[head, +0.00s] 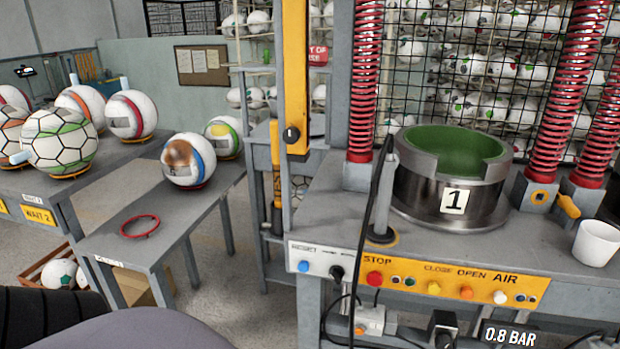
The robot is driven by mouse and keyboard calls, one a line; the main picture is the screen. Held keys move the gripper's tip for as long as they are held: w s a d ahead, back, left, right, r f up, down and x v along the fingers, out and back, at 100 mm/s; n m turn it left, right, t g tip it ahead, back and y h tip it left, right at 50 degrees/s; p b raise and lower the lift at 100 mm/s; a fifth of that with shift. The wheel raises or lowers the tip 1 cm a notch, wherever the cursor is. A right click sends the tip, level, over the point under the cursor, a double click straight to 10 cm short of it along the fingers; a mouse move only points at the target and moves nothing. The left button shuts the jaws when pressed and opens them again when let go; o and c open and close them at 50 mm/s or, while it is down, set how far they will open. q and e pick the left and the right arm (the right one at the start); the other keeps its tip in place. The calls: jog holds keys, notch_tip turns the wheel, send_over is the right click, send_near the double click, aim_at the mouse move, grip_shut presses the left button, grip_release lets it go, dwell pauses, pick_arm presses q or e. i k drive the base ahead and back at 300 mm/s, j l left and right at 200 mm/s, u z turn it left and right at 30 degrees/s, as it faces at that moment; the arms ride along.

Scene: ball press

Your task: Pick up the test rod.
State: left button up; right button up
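A slim upright yellow rod (276,165) with a dark lower part stands at the left side of the press, beside the tall yellow post. Small vertical lettering on it seems to read TEST, so it looks like the test rod. Its lower end is near the frame of the grey bench behind. A grey upright rod (381,205) with a dark cable stands in a yellow-ringed base on the press table. Neither of my grippers is in view, and no gripper touches either rod.
The press table (330,215) carries a metal mould marked 1 (454,200), with red springs around it and a white cup (596,243) at right. The control panel (420,284) lines its front. Left benches hold several balls and a red ring (139,226).

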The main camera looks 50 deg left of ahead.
aim_at(273, 125)
jog(key=k+j+z, duration=0.2)
jog(key=j, duration=0.15)
jog(key=j+z, duration=0.2)
jog(key=j, duration=0.2)
jog(key=k+j, duration=0.15)
jog(key=j, duration=0.25)
jog(key=k+j+z, duration=0.1)
jog(key=j, duration=0.3)
jog(key=k+j, duration=0.25)
jog(key=j, duration=0.15)
